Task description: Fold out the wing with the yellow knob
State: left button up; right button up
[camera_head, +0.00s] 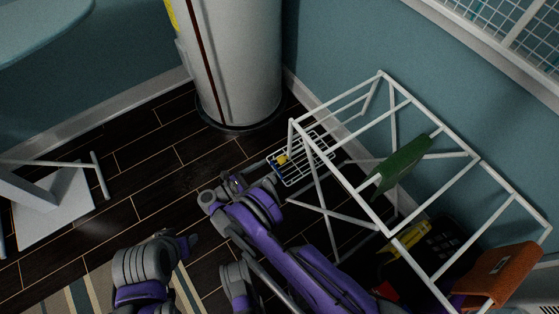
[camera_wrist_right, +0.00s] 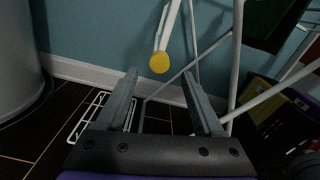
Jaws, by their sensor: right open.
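A white drying rack (camera_head: 384,150) stands at the right by the wall. The yellow knob (camera_head: 281,158) shows small near the rack's near-left end; in the right wrist view the knob (camera_wrist_right: 160,63) sits on the end of a white bar (camera_wrist_right: 169,22), the visible part of the wing. My right gripper (camera_head: 236,184) is open and empty, left of the knob and apart from it. In the right wrist view its fingers (camera_wrist_right: 160,78) point at the knob, which appears just beyond and between the tips. My left gripper (camera_head: 190,242) is low at centre-left; its jaws are unclear.
A green cloth (camera_head: 403,165) and an orange cloth (camera_head: 497,275) hang on the rack. A white wire grid (camera_head: 302,168) shows low beside it. Dark bins (camera_head: 440,240) stand under the rack. A white tank (camera_head: 235,60) stands at the back. Dark floor (camera_head: 150,190) is clear at left.

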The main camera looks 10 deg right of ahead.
aim_at(279, 162)
jog(key=x, duration=0.6)
jog(key=shift+w+d+b, duration=0.1)
jog(key=shift+d+b, duration=0.25)
jog(key=shift+d, duration=0.05)
grip_shut()
dwell(1.0)
